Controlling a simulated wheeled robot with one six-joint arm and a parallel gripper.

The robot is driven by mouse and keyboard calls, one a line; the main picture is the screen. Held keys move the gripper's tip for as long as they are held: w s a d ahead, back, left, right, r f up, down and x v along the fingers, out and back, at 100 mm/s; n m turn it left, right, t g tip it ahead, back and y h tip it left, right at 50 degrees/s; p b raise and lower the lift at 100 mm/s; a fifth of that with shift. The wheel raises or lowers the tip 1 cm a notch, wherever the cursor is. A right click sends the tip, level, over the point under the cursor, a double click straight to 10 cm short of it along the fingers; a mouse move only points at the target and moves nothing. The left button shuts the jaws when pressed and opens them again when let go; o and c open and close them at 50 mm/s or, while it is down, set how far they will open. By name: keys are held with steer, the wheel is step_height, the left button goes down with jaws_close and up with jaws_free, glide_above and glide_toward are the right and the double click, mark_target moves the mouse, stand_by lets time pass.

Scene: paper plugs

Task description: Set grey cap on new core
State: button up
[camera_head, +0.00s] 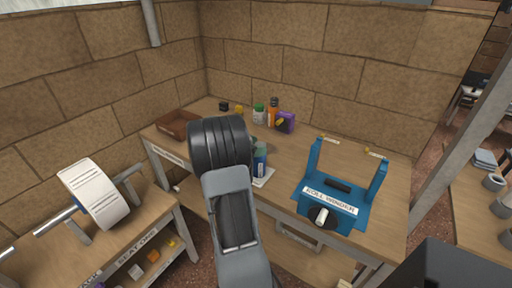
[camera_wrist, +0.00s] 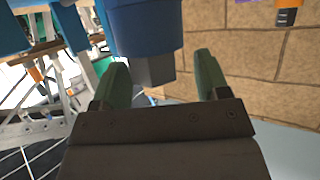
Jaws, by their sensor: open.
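My gripper (camera_wrist: 163,88) has green fingers standing apart. A blue rounded body (camera_wrist: 147,30) with a grey blocky end (camera_wrist: 153,71) shows between and beyond them in the wrist view. I cannot tell whether a finger touches it. In the head view my arm hides most of the gripper, and a blue bottle-like thing (camera_head: 259,164) stands just below greenish finger parts. I cannot tell if the grey end is the grey cap. A blue roll winder (camera_head: 331,203) holds a short black bar (camera_head: 339,187) and a white-tipped dark knob (camera_head: 322,215). No new core is clearly identifiable.
A brown tray (camera_head: 181,124), an orange bottle (camera_head: 273,112) and a purple box (camera_head: 286,122) stand at the bench's back. A white roll (camera_head: 92,193) hangs on a rod at left. Grey cups (camera_head: 493,182) stand on another table at right. The bench right of centre has bare wood.

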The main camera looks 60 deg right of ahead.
steer(key=w+a+r+n+t+h, duration=0.1)
steer(key=w+a+r+n+t, duration=0.2)
steer(key=w+a+r+t, duration=0.4)
steer(key=w+a+r+n+t+h, duration=0.25)
steer(key=w+a+r+t, duration=0.25)
steer(key=w+a, duration=0.3)
steer(key=w+a+r+n+t+y, duration=0.2)
steer(key=w+a+n+t+y, duration=0.4)
steer(key=a, duration=0.5)
steer(key=s+a+f+n+g+y, duration=0.1)
steer(key=s+a+f+n+y, duration=0.3)
steer(key=a, duration=0.4)
steer(key=s+a+f+n+y, duration=0.2)
steer(key=s+a+n+y, duration=0.2)
steer(key=a+n+y, duration=0.3)
steer(key=s+a+f+g+h, duration=0.1)
steer(key=s+f+g, duration=0.2)
steer(key=s, duration=0.4)
steer(key=s+a+f+n+g+h, duration=0.1)
steer(key=s+f+g, duration=0.2)
steer(key=s, duration=0.4)
steer(key=shift+s+g+p, duration=0.35)
steer(key=shift+g+p, duration=0.05)
steer(key=shift+p, duration=0.05)
